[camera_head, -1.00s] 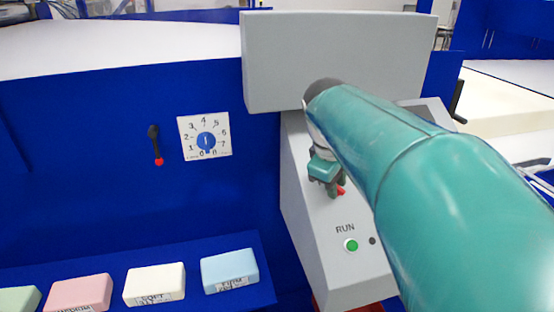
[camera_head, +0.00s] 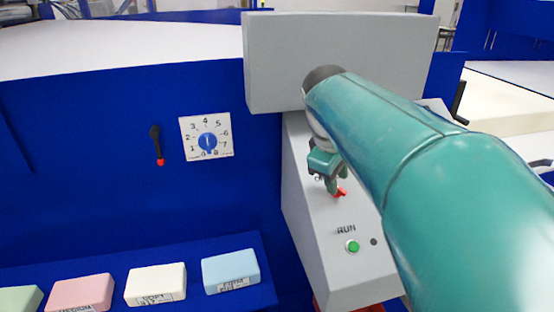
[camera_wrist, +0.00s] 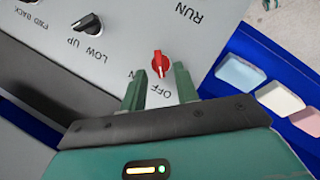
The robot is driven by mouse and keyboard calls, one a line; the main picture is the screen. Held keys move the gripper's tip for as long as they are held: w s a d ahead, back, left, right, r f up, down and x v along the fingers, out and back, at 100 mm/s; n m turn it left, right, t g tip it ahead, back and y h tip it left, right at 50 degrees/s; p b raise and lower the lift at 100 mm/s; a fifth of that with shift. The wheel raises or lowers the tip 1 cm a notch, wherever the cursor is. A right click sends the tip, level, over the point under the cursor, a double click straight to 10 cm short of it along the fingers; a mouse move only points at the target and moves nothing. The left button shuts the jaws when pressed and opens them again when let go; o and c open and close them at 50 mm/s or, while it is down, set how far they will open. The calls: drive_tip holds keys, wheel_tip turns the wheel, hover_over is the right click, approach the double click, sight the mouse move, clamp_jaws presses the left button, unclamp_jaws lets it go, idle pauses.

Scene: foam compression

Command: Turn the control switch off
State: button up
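The control switch is a small red knob with a pale pointer mark, in the wrist view (camera_wrist: 160,63) on a grey panel. An OFF label, upside down, is just below it, and a partly hidden label ends in N to its left. My gripper (camera_wrist: 159,80) is open. Its two green fingers stand apart on either side of the knob's near end, and I cannot tell whether either touches it. In the head view the red switch (camera_head: 340,193) shows just below my gripper (camera_head: 328,181), partly covered by it.
A green RUN button (camera_head: 352,246) is on the sloping grey console (camera_head: 330,270). Black LOW/UP (camera_wrist: 86,24) and FWD/BACK knobs are on the same panel. A dial (camera_head: 206,138) and black lever (camera_head: 156,145) are on the blue wall. Foam blocks (camera_head: 230,271) lie on a blue shelf.

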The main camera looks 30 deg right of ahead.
drive_tip(key=v, duration=1.1)
drive_tip(key=shift+r, duration=0.25)
drive_tip(key=shift+a, duration=0.1)
drive_tip(key=s+a+f+m+t+y, duration=0.1)
drive_tip(key=a+f+m+t+y, duration=0.1)
drive_tip(key=a+f, duration=0.7)
drive_tip(key=s+a+f+m+t+y, duration=0.1)
drive_tip(key=s+a+f+m+t, duration=0.1)
drive_tip(key=a+f, duration=0.7)
wheel_tip(320, 180, down, 2)
drive_tip(key=shift+s+y, duration=0.35)
drive_tip(key=shift+y, duration=0.05)
